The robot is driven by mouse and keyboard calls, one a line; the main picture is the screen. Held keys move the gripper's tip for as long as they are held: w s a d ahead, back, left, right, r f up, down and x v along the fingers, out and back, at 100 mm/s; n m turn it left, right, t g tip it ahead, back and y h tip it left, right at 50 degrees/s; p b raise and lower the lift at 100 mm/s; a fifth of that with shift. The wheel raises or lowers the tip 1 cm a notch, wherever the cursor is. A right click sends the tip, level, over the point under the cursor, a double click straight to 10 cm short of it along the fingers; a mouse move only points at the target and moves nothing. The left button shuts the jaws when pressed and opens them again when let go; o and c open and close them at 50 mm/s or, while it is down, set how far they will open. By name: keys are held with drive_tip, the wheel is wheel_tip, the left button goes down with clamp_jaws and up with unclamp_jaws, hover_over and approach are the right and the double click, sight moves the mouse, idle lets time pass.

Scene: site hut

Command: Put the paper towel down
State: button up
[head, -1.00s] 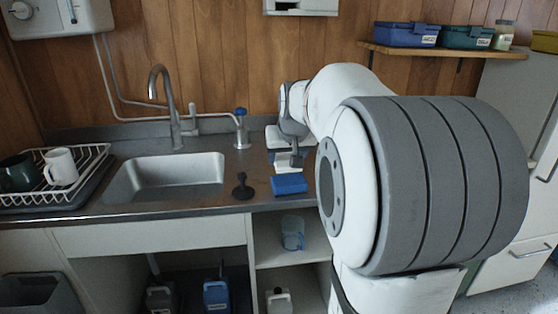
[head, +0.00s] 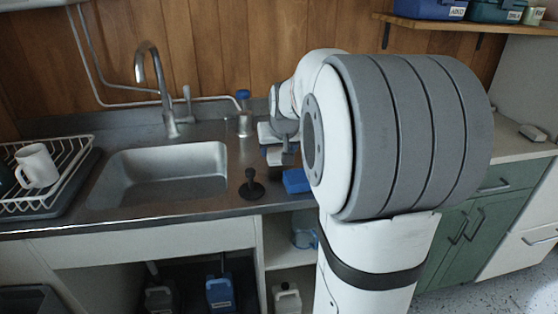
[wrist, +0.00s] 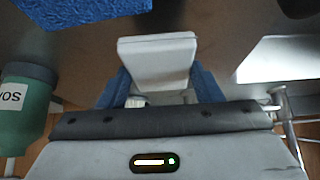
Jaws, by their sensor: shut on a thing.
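My gripper (wrist: 160,88) is shut on a white, block-shaped thing (wrist: 157,58), which I take to be the paper towel. It sits between the two blue fingers in the wrist view. In the head view my gripper (head: 278,150) hangs low over the worktop (head: 220,205), right of the sink and behind the blue sponge (head: 296,181). Part of the gripper and its load is hidden by my own arm. I cannot tell whether the towel touches the worktop.
A black plunger-shaped thing (head: 251,185) stands left of the sponge. The sink (head: 165,175) and a dish rack (head: 75,160) with a white mug (head: 37,165) lie further left. A blue-capped dispenser (head: 244,115) stands behind. In the wrist view, a green labelled bottle (wrist: 28,105) is close at left.

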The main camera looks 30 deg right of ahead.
sight(280, 156)
drive_tip(key=shift+f, duration=1.65)
drive_tip(key=shift+b, duration=0.3)
drive_tip(key=shift+f, duration=0.2)
drive_tip(key=o, duration=0.9)
drive_tip(key=shift+r, duration=0.1)
